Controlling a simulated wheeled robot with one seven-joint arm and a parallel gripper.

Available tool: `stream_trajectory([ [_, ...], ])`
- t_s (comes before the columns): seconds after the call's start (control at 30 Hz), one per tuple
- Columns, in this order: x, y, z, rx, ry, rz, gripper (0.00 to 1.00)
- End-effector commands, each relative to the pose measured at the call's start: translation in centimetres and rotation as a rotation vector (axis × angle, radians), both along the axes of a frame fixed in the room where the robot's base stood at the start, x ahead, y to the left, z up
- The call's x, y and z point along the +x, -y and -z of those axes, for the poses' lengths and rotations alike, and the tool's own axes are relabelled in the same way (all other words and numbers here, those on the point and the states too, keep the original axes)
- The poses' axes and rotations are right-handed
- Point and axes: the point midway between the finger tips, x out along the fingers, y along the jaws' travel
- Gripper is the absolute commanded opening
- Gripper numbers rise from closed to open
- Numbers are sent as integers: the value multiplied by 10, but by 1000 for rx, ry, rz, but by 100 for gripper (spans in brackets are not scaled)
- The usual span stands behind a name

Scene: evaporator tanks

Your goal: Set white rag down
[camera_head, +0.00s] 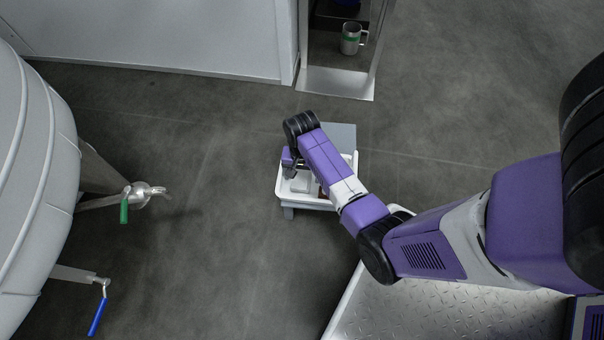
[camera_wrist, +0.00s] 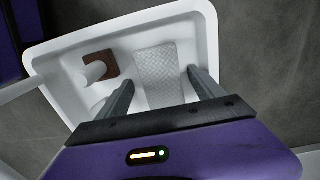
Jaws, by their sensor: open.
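The white rag (camera_wrist: 158,72) lies flat in a white tray (camera_wrist: 203,22), seen in the wrist view as a pale, slightly raised patch on the tray floor. My gripper (camera_wrist: 160,78) is open, with one finger on each side of the rag and a gap between them. The near part of the rag is hidden by the gripper body. In the head view my gripper (camera_head: 290,170) points down over the tray (camera_head: 280,190), and my arm covers much of it. I cannot make out the rag clearly there.
A brown block with a white cylinder (camera_wrist: 96,70) sits in the tray, left of the rag. A large tank (camera_head: 35,190) with green (camera_head: 124,212) and blue (camera_head: 97,316) valve handles stands left. A metal mug (camera_head: 351,40) is at the back. Floor between is clear.

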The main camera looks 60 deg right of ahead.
Motion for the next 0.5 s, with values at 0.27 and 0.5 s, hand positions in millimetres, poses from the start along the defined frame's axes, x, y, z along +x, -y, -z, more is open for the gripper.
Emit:
stream_trajectory([
  [0.27, 1, 1, -43, -1, 2, 0, 78],
  [0.5, 2, 2, -91, -1, 3, 1, 78],
])
